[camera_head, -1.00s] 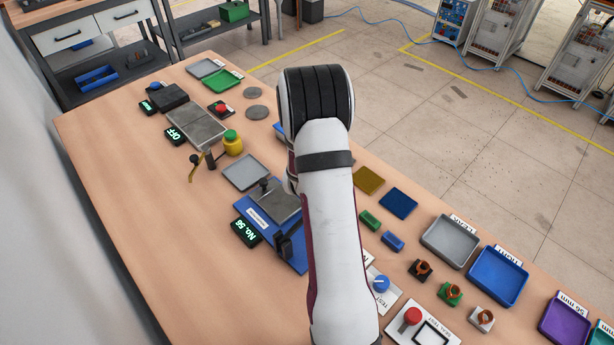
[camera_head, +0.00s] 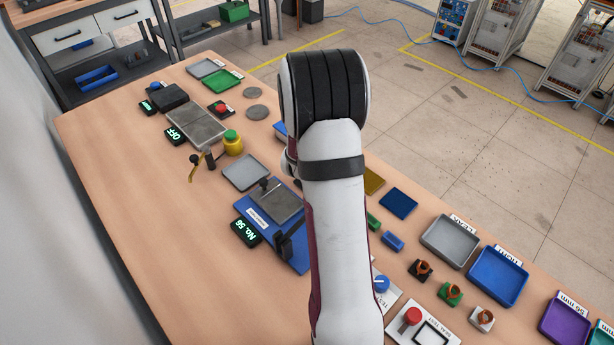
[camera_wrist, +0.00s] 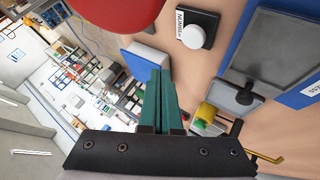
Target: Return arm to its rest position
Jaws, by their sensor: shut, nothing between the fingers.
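My arm stands upright in the middle of the head view and hides part of the table behind it. My gripper itself is hidden there. In the wrist view my gripper (camera_wrist: 160,100) shows as two teal fingers pressed together, with nothing between them. The wrist view is tilted, with the table along the right side and the room beyond at left. The fingers appear apart from the table objects.
The wooden table (camera_head: 130,190) has free room at left. A yellow-green bottle (camera_head: 232,143) stands farther back. Grey (camera_head: 450,240) and blue (camera_head: 498,275) trays lie at right.

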